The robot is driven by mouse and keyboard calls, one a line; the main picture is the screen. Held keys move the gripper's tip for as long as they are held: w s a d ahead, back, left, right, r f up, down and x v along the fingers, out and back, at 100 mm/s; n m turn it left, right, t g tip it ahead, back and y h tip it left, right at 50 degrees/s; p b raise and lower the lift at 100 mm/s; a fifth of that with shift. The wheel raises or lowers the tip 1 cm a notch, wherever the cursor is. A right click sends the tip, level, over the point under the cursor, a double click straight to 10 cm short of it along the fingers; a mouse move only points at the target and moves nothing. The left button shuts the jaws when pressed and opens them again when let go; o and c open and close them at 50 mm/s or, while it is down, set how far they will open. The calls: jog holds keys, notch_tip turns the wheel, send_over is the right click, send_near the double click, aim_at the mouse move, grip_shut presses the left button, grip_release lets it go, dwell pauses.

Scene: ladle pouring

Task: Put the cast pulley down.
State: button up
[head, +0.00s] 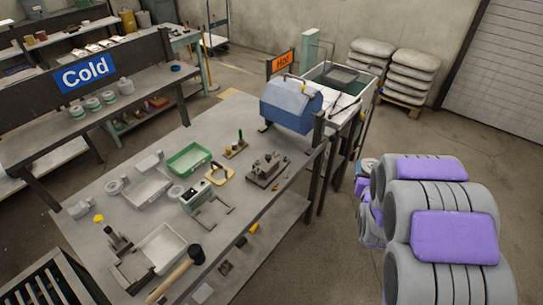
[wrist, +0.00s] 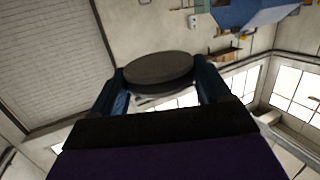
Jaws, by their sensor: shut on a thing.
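The cast pulley (wrist: 158,69) is a dark grey round disc in the wrist view. My gripper (wrist: 160,76) is shut on it, with one blue finger against each side. In the head view the pulley (head: 368,163) seems to show as a small grey round edge at the far end of my arm, just right of the workbench (head: 240,125). It is held in the air there, apart from the bench. My arm hides most of the gripper in the head view.
The bench carries grey trays, a green tray (head: 189,159), a metal fixture (head: 267,170) and a mallet (head: 176,272). A blue hooded box (head: 291,104) stands at its far end near an orange sign (head: 283,61). A rack with a Cold sign (head: 84,73) stands left.

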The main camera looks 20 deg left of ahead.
jog(key=s+a+f+n+g+y, duration=0.2)
jog(key=a+f+n+y, duration=0.4)
jog(key=a+f+y, duration=0.5)
jog(key=s+a+f+n+g+y, duration=0.2)
jog(key=s+a+f+n+g, duration=0.3)
jog(key=s+a, duration=0.3)
jog(key=a+f, duration=0.1)
jog(key=a, duration=0.2)
jog(key=shift+s, duration=0.4)
jog(key=b, duration=0.2)
send_over(255, 204)
jog(key=shift+s+d+f, duration=0.15)
jog(key=shift+d+f, duration=0.3)
jog(key=shift+f, duration=0.3)
jog(key=shift+w+a+f+b, duration=0.1)
jog(key=shift+a+f+b, duration=0.1)
jog(key=shift+f, duration=0.35)
jog(key=shift+w+a+f+b, duration=0.1)
jog(key=shift+a+f+b, duration=0.1)
jog(key=shift+f, duration=0.8)
